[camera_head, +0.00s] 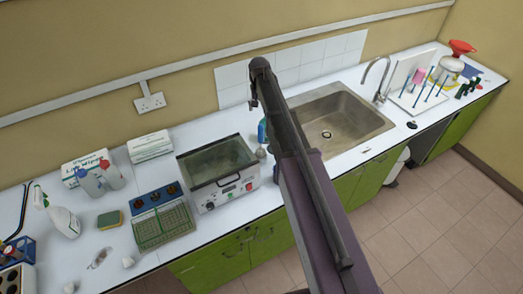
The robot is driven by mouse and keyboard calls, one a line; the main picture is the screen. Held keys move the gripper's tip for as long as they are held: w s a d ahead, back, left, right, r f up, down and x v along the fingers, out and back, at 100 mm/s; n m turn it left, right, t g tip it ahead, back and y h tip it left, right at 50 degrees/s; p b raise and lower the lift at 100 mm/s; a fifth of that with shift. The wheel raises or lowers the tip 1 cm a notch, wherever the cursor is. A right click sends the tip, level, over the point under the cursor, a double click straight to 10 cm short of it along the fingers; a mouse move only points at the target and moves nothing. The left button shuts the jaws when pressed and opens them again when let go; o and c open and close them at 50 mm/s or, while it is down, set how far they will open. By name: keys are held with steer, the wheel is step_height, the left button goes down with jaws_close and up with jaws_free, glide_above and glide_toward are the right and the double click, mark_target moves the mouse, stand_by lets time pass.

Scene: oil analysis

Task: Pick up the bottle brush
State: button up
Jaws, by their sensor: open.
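I cannot single out the bottle brush for certain at this size. Several thin coloured rods and handles, one with a pink head (418,76), stand at a white drying board (405,72) right of the sink; a brush may be among them. My arm rises from the bottom of the view across the counter. My gripper (253,103) is a small dark shape at its far end, above the counter left of the sink. It is open, with nothing visible in it and apart from the drying board. A blue bottle (262,131) is partly hidden behind my arm.
The sink (335,118) with its tap (376,75) lies between my gripper and the board. A red funnel (461,47) stands far right. Tiled floor lies in front.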

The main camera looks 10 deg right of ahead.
mark_target(260, 125)
steer(key=shift+f+b, duration=4.05)
steer(key=shift+f, duration=0.1)
steer(key=shift+d+f+b, duration=0.2)
steer(key=shift+f+b, duration=2.4)
jaws_close()
